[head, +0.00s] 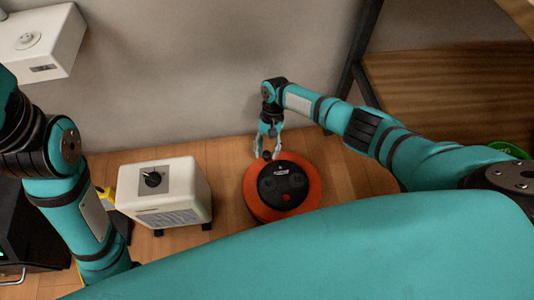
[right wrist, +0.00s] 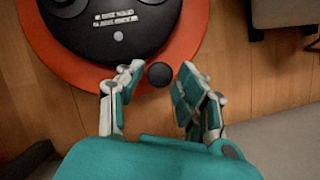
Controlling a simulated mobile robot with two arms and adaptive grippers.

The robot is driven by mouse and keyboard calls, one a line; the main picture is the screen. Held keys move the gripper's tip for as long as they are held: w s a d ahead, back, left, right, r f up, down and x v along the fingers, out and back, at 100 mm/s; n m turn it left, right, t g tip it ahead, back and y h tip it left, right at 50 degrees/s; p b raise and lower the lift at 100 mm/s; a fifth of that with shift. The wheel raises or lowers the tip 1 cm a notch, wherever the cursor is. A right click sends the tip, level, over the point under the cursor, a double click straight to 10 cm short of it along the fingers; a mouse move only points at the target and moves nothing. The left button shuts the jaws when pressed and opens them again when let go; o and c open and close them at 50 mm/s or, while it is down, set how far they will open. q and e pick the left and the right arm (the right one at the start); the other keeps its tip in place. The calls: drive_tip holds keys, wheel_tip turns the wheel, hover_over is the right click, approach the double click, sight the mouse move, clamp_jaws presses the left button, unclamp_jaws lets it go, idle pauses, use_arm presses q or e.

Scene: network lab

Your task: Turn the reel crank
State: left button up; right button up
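The reel (head: 305,193) is an orange disc with a black hub, on the wooden floor by the wall. In the right wrist view the orange rim (right wrist: 60,62) and the black hub (right wrist: 112,32) fill the upper left. A round black knob (right wrist: 159,75), which looks like the crank's handle, sits at the reel's edge. My right gripper (head: 267,147) is over the reel's far edge. In the right wrist view its fingers (right wrist: 163,82) are open, one on each side of the knob, with gaps visible. My left arm enters at the left; its gripper is out of view.
A white box (head: 180,180) with a black dial stands left of the reel. A white wall box (head: 40,42) hangs at the upper left. A wooden shelf (head: 450,90) with a dark frame is at the right. A green round object (head: 510,149) lies at the far right.

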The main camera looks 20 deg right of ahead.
drive_tip(key=shift+s+a+f, duration=0.1)
drive_tip(key=shift+s+f, duration=0.05)
drive_tip(key=shift+f, duration=0.2)
clamp_jaws()
drive_tip(key=shift+d, duration=0.2)
